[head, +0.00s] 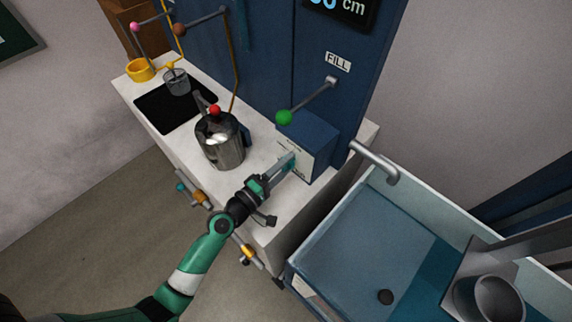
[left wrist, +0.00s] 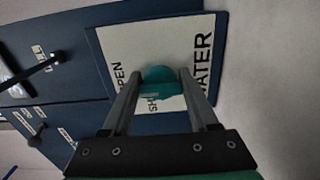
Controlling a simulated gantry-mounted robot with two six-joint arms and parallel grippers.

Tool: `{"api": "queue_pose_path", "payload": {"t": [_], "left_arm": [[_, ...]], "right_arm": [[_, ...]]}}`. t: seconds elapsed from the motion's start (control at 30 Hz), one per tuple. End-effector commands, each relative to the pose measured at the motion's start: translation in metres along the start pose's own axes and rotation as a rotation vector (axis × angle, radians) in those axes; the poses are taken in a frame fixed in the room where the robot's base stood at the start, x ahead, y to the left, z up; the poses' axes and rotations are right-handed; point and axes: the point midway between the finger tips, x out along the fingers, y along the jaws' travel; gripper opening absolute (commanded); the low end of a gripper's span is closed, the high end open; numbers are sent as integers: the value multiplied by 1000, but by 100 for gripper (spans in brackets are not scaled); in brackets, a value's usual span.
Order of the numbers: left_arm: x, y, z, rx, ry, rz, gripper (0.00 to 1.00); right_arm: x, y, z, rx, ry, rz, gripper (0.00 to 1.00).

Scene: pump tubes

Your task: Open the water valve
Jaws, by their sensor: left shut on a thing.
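The water valve's teal knob (left wrist: 158,76) sits on a white panel (left wrist: 128,38) lettered "WATER", "OPEN" and a partly hidden word starting "SH", in the left wrist view. In the head view the panel is on the front of a blue box (head: 310,133) on the white counter. My left gripper (head: 286,163) reaches this panel from the front, and in the left wrist view its two fingers (left wrist: 158,90) close on either side of the knob. The knob's exact turn is hard to tell. My right gripper is not in view.
A lever with a green ball (head: 284,117) stands above the box under a "FILL" sign (head: 338,62). A steel kettle-like vessel (head: 220,142) stands left of the gripper. A blue sink (head: 365,240) with a metal spout (head: 377,161) is at the right.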

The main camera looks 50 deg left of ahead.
Motion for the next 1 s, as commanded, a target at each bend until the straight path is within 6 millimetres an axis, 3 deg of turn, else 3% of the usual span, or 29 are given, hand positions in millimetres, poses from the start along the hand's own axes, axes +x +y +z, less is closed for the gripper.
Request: {"api": "queue_pose_path", "payload": {"t": [0.1,0.13,0.27,0.67,1.0], "left_arm": [[0,0,0,4,0,0,4],[0,0,0,4,0,0,65],[0,0,0,3,0,0,89],[-9,-1,0,1,1,-2,90],[-83,-4,-1,-1,4,-3,90]], "right_arm": [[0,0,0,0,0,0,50],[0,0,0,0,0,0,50],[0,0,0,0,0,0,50],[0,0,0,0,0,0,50],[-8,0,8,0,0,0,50]]}}
